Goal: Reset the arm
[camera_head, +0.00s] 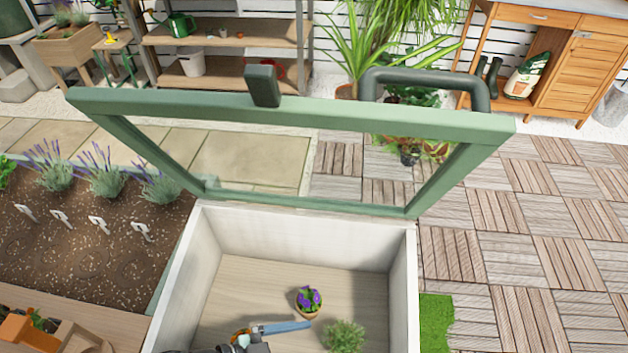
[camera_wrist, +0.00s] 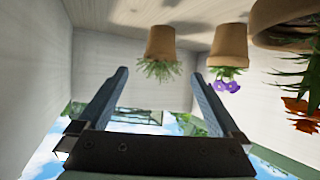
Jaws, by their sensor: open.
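My gripper (camera_head: 283,327) is low in the head view, inside or just over the white planter box (camera_head: 405,290). In the wrist view my gripper (camera_wrist: 160,76) has its two blue-grey fingers wide apart with nothing held between them. That view appears upside down. A pot with purple flowers (camera_head: 309,300) stands beyond the fingers, and it also shows in the wrist view (camera_wrist: 228,48). A bushy green plant (camera_head: 344,337) is to the right; its terracotta pot (camera_wrist: 161,42) shows in the wrist view. An orange-flowered pot (camera_wrist: 298,106) is close at the wrist view's right.
The box's green-framed glass lid (camera_head: 290,110) stands raised behind it, with a dark handle (camera_head: 262,85). A soil bed with lavender (camera_head: 105,180) lies left. A wooden tray (camera_head: 75,335) is at lower left. Wooden deck tiles (camera_head: 530,230) are clear at right.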

